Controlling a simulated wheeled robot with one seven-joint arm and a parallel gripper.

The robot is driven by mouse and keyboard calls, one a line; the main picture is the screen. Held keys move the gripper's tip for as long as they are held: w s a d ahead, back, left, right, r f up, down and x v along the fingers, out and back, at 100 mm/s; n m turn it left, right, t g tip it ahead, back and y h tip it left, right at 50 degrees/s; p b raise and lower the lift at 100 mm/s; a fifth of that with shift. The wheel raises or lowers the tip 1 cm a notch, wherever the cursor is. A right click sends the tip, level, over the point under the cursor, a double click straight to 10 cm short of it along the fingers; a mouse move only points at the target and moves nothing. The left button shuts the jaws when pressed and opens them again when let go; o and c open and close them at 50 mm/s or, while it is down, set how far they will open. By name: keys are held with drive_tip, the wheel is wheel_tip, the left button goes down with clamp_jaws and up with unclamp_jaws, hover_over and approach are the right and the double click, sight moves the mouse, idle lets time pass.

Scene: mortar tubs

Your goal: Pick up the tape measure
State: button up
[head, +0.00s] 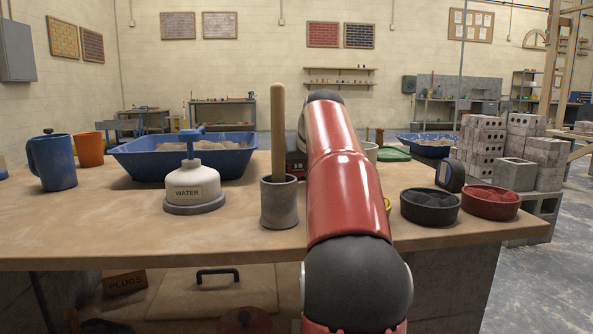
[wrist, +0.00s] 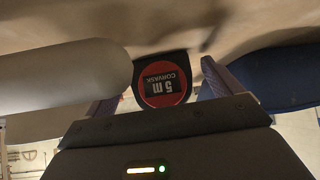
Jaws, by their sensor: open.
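The tape measure (wrist: 147,69) shows in the wrist view as a dark case with a round red and black face, its "5 m" label upside down. My gripper (wrist: 164,90) is open, with one finger on each side of the tape measure. I cannot tell whether either finger touches it. In the head view my red arm hides the gripper and most of the area around it. A small dark shape shows at the arm's left edge there; I cannot tell whether it is the tape measure.
In the wrist view a grey rounded object (wrist: 60,80) is close on the left and a blue one (wrist: 280,75) on the right. On the bench are a blue tub (head: 135,165), water bottle (head: 194,186), grey pot with handle (head: 279,203), black bowl (head: 430,208) and red bowl (head: 490,204).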

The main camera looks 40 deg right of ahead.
drive_tip(key=shift+w+f, duration=0.2)
drive_tip(key=shift+f, duration=0.05)
drive_tip(key=shift+r, duration=0.1)
drive_tip(key=c, duration=1.2)
drive_tip(key=shift+c, duration=0.2)
